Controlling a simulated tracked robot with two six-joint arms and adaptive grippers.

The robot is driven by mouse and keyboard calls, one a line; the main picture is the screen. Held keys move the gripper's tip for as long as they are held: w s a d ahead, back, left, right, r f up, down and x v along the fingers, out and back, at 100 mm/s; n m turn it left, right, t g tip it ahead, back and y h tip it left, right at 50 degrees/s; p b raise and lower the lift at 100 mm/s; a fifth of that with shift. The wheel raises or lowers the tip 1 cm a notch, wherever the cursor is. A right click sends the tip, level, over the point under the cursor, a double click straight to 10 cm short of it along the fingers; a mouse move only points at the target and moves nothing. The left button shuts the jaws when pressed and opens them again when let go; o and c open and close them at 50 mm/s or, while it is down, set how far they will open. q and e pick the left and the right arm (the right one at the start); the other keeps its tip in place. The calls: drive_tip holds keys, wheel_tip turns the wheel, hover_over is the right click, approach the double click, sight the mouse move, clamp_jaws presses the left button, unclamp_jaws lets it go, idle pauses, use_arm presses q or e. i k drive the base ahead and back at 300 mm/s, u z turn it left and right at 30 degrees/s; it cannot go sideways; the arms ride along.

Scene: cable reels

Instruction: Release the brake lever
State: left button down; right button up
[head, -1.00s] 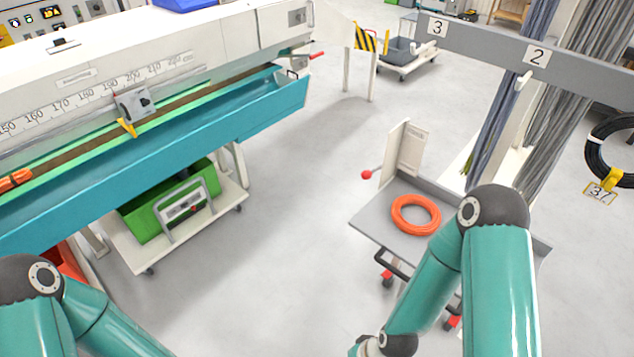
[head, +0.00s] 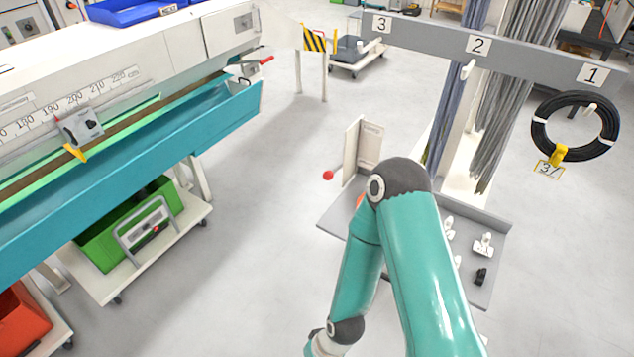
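Two levers could be the brake lever, and I cannot tell which it is. One is a lever with a red ball knob (head: 328,175) beside a white upright panel (head: 362,150) on the grey cart (head: 338,218). The other is a red-handled lever (head: 266,60) at the far end of the long teal bench (head: 225,115). My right arm stands in front of the cart and hides its middle. Its forearm points down to the bottom edge, and its gripper is out of view. My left arm and gripper are not in view.
An orange coil (head: 359,200) is mostly hidden behind my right arm. White fittings (head: 484,244) and a black part (head: 481,276) lie on the cart. A black cable coil (head: 574,128) hangs from the numbered rail (head: 520,55). The floor between bench and cart is clear.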

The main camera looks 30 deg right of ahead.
sight(328, 174)
drive_tip(key=u, duration=0.15)
drive_tip(key=i, duration=1.15)
drive_tip(key=z, duration=2.1)
drive_tip(key=k, duration=0.9)
drive_tip(key=z, duration=0.15)
drive_tip(key=i, duration=0.6)
